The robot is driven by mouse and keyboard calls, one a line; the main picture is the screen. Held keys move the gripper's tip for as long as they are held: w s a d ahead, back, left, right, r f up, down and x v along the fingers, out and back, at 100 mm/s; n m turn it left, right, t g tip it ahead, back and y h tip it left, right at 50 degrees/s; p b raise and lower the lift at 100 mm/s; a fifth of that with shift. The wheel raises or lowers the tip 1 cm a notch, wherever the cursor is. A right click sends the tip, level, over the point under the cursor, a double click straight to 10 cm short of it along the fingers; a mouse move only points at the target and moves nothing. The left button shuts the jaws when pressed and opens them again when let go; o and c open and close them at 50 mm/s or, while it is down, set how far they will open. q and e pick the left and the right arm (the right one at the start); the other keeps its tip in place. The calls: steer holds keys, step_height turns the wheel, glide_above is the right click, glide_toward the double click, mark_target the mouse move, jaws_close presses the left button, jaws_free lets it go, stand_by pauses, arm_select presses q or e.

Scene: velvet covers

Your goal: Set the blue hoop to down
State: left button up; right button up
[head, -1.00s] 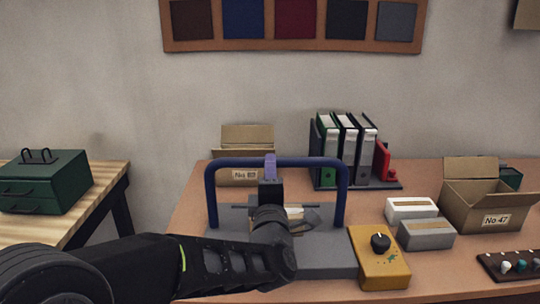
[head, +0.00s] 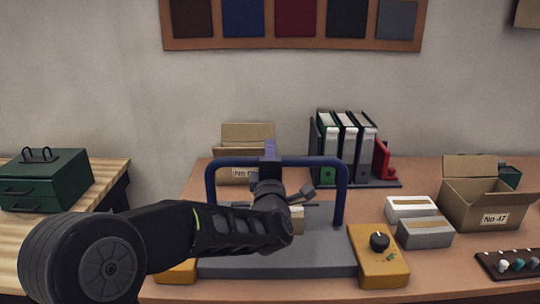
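The blue hoop (head: 318,162) is a dark blue U-shaped bar standing upright on a grey base plate (head: 325,262), with its crossbar across the top and its right leg in plain view. My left gripper (head: 270,150) is at the middle of the crossbar and hides a short piece of it. Its purple tip shows just above the bar. I see the gripper from behind, so whether its fingers are closed on the bar is hidden. My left forearm hides the lower left part of the base. My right gripper is out of view.
A yellow block with a black knob (head: 379,260) sits right of the base. Grey and white boxes (head: 425,233), an open carton (head: 482,205) and a rack of binders (head: 350,150) stand on the table (head: 440,272). A green toolbox (head: 45,180) is at left.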

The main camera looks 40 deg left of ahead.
arm_select(q)
jaws_close()
stand_by(1.1)
